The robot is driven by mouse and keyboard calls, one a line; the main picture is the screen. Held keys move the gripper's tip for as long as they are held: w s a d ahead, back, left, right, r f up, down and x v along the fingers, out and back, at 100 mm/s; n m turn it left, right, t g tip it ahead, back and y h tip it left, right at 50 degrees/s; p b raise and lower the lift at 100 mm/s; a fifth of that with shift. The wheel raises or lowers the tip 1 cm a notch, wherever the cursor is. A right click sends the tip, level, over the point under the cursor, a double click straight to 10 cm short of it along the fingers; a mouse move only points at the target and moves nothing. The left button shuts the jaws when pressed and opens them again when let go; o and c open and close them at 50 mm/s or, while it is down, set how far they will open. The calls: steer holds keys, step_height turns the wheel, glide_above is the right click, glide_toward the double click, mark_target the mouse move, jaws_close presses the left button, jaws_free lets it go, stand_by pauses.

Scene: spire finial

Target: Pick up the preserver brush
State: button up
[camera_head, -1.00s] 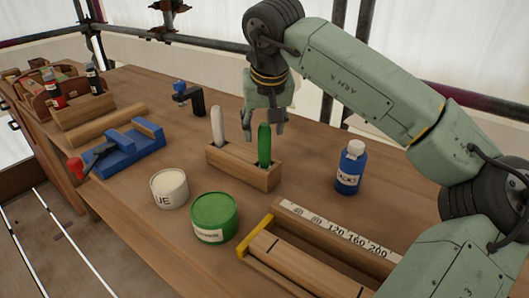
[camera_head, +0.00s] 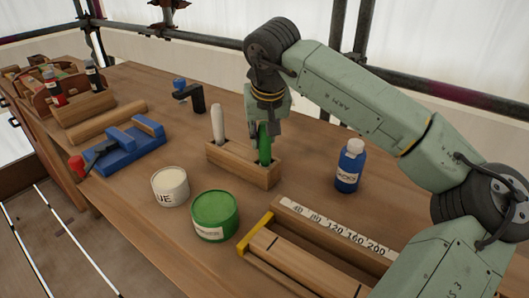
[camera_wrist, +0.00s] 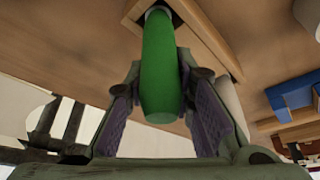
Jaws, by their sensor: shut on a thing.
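The brush with the green handle (camera_head: 264,150), which I take to be the preserver brush, stands upright in the right slot of a wooden holder (camera_head: 235,168). Its lower end is hidden in the holder. My gripper (camera_head: 268,128) is above the holder, pointing down, and is shut on the green handle. In the wrist view the green handle (camera_wrist: 163,70) lies between the two finger pads of my gripper (camera_wrist: 162,95), with its lower end towards the holder (camera_wrist: 200,30). A white-handled brush (camera_head: 218,125) stands in the left slot.
A green tin (camera_head: 214,217) and a white tin (camera_head: 170,187) stand in front of the holder. A blue bottle (camera_head: 350,167) stands to its right. A wooden frame with a scale strip (camera_head: 335,231) lies at front right. A blue tool rest (camera_head: 120,152) lies left.

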jaws_close()
step_height(320, 180, up, 10)
steer(key=shift+r+b, duration=0.1)
steer(key=shift+b, duration=0.35)
steer(key=shift+d, duration=0.1)
stand_by(2.2)
